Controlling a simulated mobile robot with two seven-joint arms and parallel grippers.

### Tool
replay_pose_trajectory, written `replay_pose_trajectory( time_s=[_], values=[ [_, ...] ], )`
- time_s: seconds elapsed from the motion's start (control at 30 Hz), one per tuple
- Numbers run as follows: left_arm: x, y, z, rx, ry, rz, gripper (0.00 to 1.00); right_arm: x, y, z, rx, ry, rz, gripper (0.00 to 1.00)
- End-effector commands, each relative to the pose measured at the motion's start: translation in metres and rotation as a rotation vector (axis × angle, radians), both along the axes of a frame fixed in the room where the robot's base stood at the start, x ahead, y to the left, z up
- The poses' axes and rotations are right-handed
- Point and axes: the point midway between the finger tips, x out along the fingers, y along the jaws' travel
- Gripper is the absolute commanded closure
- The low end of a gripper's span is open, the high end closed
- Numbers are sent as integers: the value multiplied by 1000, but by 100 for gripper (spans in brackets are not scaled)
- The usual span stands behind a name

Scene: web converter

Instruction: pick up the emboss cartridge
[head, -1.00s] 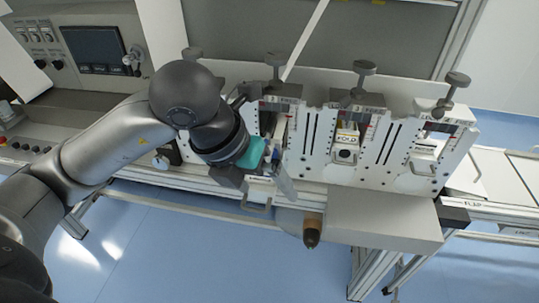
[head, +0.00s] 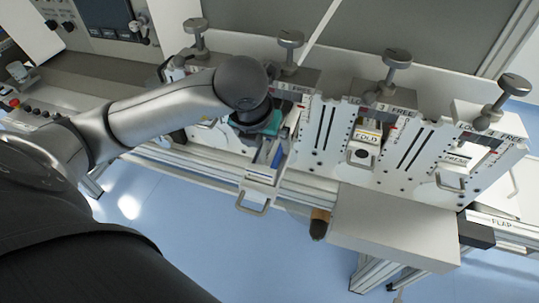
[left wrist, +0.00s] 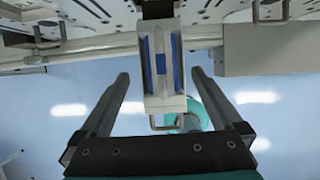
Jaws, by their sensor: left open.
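A pale cartridge with blue strips and a wire handle (head: 262,180) sticks out from the front of a white station, left of the FOLD one; I cannot read a name on it. In the left wrist view this cartridge (left wrist: 161,85) lies between the two dark fingers of my left gripper (left wrist: 161,74). The gripper is open, with a gap on both sides of the cartridge. In the head view my wrist hides most of the left gripper, above and left of the cartridge. My right gripper is not in view.
The FOLD cartridge (head: 365,148) and the PRESS cartridge (head: 455,170) sit in stations to the right. Dark clamp knobs (head: 397,60) stand above the stations. A grey box (head: 395,225) juts out at the front right, with a brown cylinder (head: 319,222) beside it. Blue floor lies below.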

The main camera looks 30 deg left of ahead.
Motion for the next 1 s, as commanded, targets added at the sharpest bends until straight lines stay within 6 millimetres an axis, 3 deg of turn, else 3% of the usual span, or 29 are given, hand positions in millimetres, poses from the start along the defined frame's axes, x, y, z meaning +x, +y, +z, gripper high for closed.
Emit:
replay_pose_trajectory(
  time_s=[0.2, 0.53, 0.87, 1.0],
  values=[
    [5, 0, -12, 0, 3, -2, 0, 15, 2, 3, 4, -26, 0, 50],
    [22, 3, -48, -1, 3, 0, 0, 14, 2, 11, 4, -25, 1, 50],
    [25, 4, -54, 0, 1, -2, 0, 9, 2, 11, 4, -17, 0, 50],
    [25, 4, -54, 0, 1, -2, 15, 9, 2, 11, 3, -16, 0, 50]
  ],
)
